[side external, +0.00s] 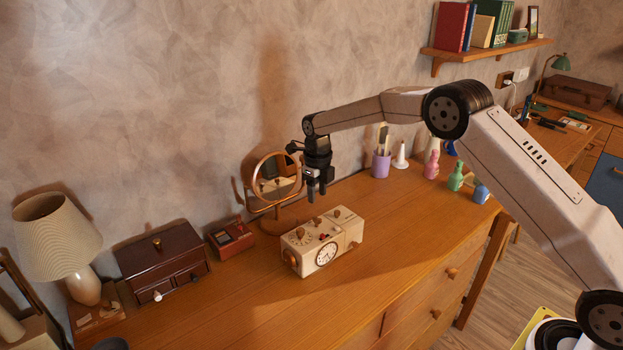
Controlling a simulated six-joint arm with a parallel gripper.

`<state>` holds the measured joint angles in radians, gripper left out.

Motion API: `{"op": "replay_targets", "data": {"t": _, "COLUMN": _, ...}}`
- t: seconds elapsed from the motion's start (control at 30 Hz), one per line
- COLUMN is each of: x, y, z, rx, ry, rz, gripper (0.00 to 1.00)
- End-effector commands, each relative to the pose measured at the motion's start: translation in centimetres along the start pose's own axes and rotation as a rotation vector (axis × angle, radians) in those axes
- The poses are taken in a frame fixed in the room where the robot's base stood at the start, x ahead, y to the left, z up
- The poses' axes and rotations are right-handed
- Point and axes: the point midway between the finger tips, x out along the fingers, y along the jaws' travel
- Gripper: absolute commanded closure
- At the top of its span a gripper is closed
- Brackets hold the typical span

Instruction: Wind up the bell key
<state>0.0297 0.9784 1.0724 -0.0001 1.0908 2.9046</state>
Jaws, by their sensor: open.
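A cream box-shaped clock (344,244) sits on the wooden desk, with a round white dial (325,254) on its front face. Several small brown knobs or keys and a red spot show on it. One brown key (337,213) stands on the top towards the back, and another brown knob (291,259) is at the left end. I cannot tell which of them is the bell key. My gripper (317,197) points down above the back of the clock. Its two dark fingers are apart with nothing between them, clear of the clock.
A round wooden-framed mirror (257,180) stands close behind the clock. A red-brown box (231,238), a dark drawer chest (162,262) and a lamp (57,237) are to the left. A purple cup (381,165) and bottles (455,180) stand right. The desk front is clear.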

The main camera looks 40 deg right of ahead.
Motion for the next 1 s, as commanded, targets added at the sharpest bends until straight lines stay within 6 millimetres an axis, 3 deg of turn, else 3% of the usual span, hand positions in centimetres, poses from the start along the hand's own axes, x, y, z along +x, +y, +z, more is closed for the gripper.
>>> {"op": "replay_targets", "data": {"t": 0.57, "x": -0.12, "y": 0.03, "z": -0.05, "rx": -0.060, "ry": -0.007, "rz": 0.003, "gripper": 0.51}}
{"op": "replay_targets", "data": {"t": 1.0, "x": 0.10, "y": 0.20, "z": -0.27, "rx": -0.541, "ry": -0.073, "rz": 0.001, "gripper": 0.51}}
